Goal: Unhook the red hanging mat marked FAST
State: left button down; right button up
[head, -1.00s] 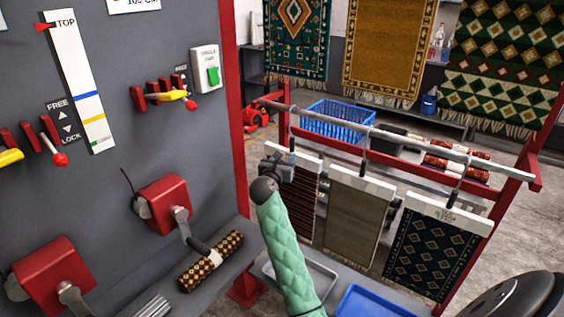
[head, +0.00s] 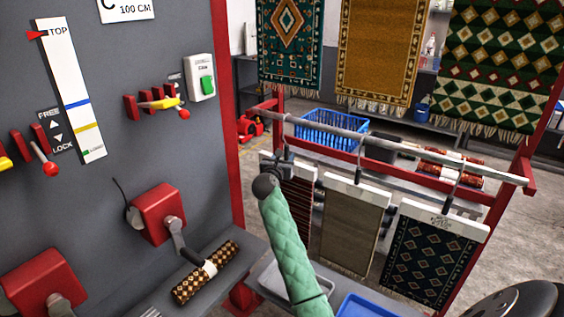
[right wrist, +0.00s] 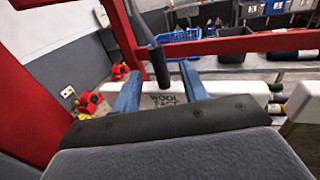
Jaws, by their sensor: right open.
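The red-and-dark striped mat (head: 298,210) hangs leftmost on the metal rail (head: 375,140), partly hidden behind my green-sleeved right arm. Its white header bar (head: 306,171) shows at the top. My right gripper (head: 281,165) is at this header. In the right wrist view, the gripper's open blue-grey fingers (right wrist: 160,92) stand either side of the header bar's middle (right wrist: 232,92), with the dark hook stem (right wrist: 158,60) between them. Black lettering on the bar is too small to read surely. I cannot tell whether the fingers touch it. My left gripper is not in view.
A beige mat (head: 350,222) and a navy patterned mat (head: 428,260) hang to the right on the same rail. A red post (head: 224,110) and a grey panel with levers stand left. A rolled mat (head: 206,273) lies on the ledge. A blue basket (head: 330,131) is behind.

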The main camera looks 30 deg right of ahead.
aim_at(286, 154)
jog(key=shift+w+d, duration=0.4)
jog(key=shift+d, duration=0.1)
jog(key=shift+x, duration=1)
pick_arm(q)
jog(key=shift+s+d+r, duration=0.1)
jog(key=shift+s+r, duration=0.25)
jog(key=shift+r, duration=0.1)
pick_arm(e)
jog(key=shift+w+d, duration=0.2)
jog(key=shift+d, duration=0.05)
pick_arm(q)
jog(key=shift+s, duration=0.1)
pick_arm(e)
jog(key=shift+c, duration=0.4)
jog(key=c, duration=0.7)
grip_shut()
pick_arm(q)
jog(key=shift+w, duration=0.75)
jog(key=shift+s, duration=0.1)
